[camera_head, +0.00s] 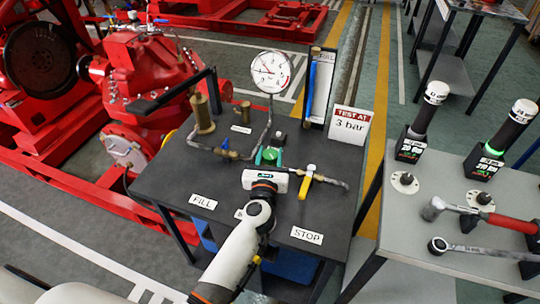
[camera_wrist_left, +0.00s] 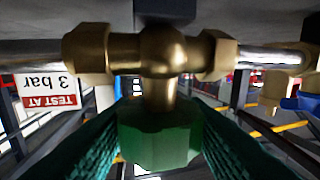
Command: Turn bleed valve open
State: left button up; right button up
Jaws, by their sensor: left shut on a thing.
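The bleed valve's green knob (camera_head: 270,154) sits on the brass fitting of the pipe on the dark bench, below the pressure gauge. In the left wrist view the green knob (camera_wrist_left: 160,138) fills the space between the fingers, with a brass tee (camera_wrist_left: 162,50) behind it. My left gripper (camera_head: 269,162) is shut on the knob, one textured finger pad on each side. In the head view the gripper body hides part of the pipe, and my arm covers most of one label. My right gripper is not in view.
A yellow-handled valve (camera_head: 304,187) stands just right of my gripper. A round gauge (camera_head: 271,72) and a "TEST AT 3 bar" sign (camera_head: 349,126) rise behind. A brass hand pump (camera_head: 203,112) with a black lever is at left. Tools lie on the grey table (camera_head: 400,270) at right.

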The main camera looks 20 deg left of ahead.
pick_arm(q)
jog(key=o, duration=1)
jog(key=shift+s, duration=0.1)
jog(key=shift+s+d+f, duration=0.1)
jog(key=shift+s, duration=0.25)
jog(key=s, duration=0.3)
jog(key=s+d+b, duration=0.1)
jog(key=s, duration=0.3)
jog(key=s+d, duration=0.1)
jog(key=s, duration=0.3)
